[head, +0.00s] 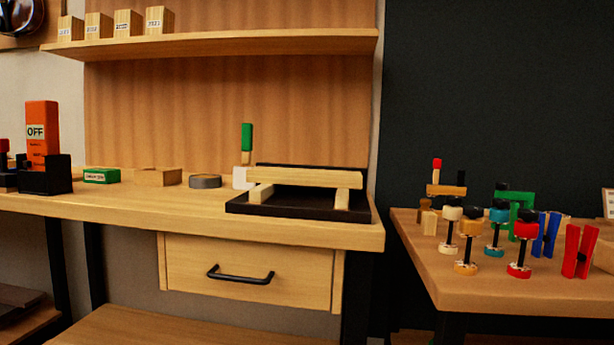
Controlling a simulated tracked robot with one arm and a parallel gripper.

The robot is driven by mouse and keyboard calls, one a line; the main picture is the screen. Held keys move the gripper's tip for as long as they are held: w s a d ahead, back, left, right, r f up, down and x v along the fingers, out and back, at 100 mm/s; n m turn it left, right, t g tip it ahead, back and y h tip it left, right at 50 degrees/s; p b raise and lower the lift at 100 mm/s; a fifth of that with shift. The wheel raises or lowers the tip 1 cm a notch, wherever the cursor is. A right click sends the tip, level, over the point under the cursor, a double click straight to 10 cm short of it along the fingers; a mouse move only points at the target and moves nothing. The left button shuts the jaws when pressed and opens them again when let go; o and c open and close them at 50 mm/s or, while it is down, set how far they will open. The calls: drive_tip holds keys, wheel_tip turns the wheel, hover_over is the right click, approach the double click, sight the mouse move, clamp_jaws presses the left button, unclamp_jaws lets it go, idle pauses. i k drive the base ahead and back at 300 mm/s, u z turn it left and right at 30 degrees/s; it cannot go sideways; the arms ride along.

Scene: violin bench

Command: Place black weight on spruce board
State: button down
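A pale wooden board (305,179), which looks like the spruce board, rests level across two pale blocks. The blocks stand in a black tray (290,211) at the right end of the workbench. A dark strip shows along the board's far side; I cannot tell what it is. A low round grey piece (205,181) with a darker side lies on the bench left of the tray. No object is clearly recognisable as the black weight. My gripper is not in view.
The workbench (130,207) has a drawer (245,272) below and a shelf (215,45) above. An orange block marked OFF (42,130) stands in a black holder at left. A green box (101,176) lies nearby. A side table (455,290) at right holds several clamps and spools.

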sight(306, 171)
drive_tip(key=z, duration=0.5)
drive_tip(key=k, duration=0.1)
drive_tip(key=u, duration=0.1)
drive_tip(key=i, duration=1)
drive_tip(key=u, duration=0.05)
